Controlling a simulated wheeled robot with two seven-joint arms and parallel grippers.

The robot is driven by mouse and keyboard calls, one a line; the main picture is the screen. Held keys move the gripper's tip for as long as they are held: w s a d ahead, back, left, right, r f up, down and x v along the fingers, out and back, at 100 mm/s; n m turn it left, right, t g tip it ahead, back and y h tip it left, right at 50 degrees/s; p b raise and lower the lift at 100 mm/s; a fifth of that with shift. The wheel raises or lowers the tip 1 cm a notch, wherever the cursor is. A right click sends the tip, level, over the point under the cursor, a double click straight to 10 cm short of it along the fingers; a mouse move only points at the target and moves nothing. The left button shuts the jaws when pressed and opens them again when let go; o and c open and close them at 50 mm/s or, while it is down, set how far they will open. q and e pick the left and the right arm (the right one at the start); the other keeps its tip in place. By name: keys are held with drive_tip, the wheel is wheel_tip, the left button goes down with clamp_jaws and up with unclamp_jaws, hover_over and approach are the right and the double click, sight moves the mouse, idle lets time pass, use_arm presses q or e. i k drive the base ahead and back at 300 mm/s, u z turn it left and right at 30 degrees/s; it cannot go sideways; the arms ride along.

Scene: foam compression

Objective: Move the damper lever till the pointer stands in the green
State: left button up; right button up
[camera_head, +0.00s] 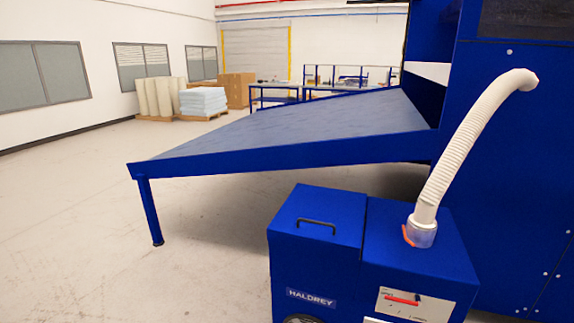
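A blue box unit marked HALDREY (312,298) stands at the bottom centre-right. A white corrugated hose (468,135) rises from a grey metal collar (424,236) on its top. A small orange-red piece (408,235), possibly the damper lever, sits at the collar's left side. A pale panel (440,308) on the unit's front carries a red bar (402,300) and small markings. I cannot tell which red part is the lever or the pointer, and no green zone is readable. Neither of my grippers is in view.
A large blue machine (515,190) fills the right side. Its sloping grey table (290,130) reaches left behind the unit, on a blue leg (149,210). The unit's lid has a black handle (317,224). The floor at left (70,240) is clear.

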sight(417, 303)
drive_tip(key=k, duration=0.6)
drive_tip(key=z, duration=0.4)
drive_tip(key=i, duration=0.4)
drive_tip(key=z, duration=0.6)
drive_tip(key=i, duration=1.45)
drive_tip(key=u, duration=0.35)
